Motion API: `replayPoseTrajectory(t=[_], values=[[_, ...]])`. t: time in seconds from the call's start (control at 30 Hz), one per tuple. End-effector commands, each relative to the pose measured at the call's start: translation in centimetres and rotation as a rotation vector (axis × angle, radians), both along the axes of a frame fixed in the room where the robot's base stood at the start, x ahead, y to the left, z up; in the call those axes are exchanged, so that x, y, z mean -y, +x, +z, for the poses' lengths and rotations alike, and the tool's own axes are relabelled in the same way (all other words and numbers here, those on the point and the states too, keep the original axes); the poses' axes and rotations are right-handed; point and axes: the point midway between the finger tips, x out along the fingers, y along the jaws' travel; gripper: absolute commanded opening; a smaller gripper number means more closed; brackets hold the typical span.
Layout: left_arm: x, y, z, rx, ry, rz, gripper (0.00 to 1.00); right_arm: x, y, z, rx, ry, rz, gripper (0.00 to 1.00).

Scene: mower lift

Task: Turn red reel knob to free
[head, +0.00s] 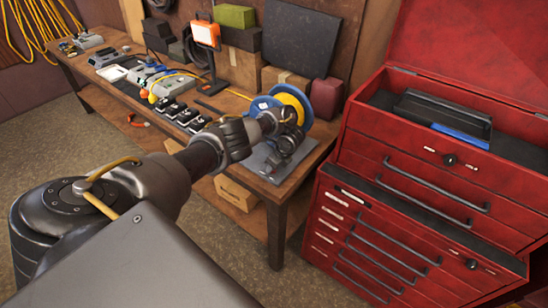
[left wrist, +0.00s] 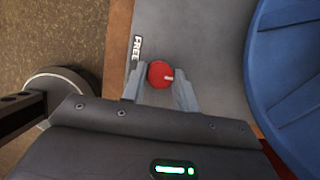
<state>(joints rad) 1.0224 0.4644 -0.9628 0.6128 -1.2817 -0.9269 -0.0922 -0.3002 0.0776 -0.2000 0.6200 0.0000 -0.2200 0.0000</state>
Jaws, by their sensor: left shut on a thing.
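The red reel knob (left wrist: 160,73) is in the left wrist view, on a grey plate (left wrist: 200,35). Its white mark points to the right there. A FREE label (left wrist: 137,48) is on the plate, up and left of the knob. My left gripper (left wrist: 158,84) has one finger on each side of the knob and is shut on it. In the head view my left gripper (head: 283,158) reaches down over the plate (head: 262,164) at the bench's near end and hides the knob. The blue and yellow reel (head: 320,98) stands just behind. My right gripper is not in view.
The wooden bench (head: 92,90) runs to the far left with chargers, an orange work lamp (head: 206,34) and boxes on it. A red tool chest (head: 400,165) stands close on the right. In the left wrist view the blue reel flange (left wrist: 290,80) is close at the right.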

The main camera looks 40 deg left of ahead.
Motion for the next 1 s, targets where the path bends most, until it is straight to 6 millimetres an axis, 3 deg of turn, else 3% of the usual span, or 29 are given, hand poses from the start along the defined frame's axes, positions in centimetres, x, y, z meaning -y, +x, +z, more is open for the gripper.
replayPoseTrajectory(t=[0.57,0.6,0.73,1.0], values=[[-0.04,-0.02,-0.06,0.0,0.0,0.031,0.07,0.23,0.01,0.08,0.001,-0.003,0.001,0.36],[-0.04,-0.02,-0.06,0.0,0.0,0.031,0.33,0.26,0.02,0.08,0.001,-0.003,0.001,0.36],[-0.03,-0.01,-0.04,0.0,0.0,0.031,0.5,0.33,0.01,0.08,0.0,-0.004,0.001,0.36],[0.01,0.03,0.04,0.001,0.0,0.03,0.51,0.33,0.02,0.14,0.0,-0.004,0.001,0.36]])
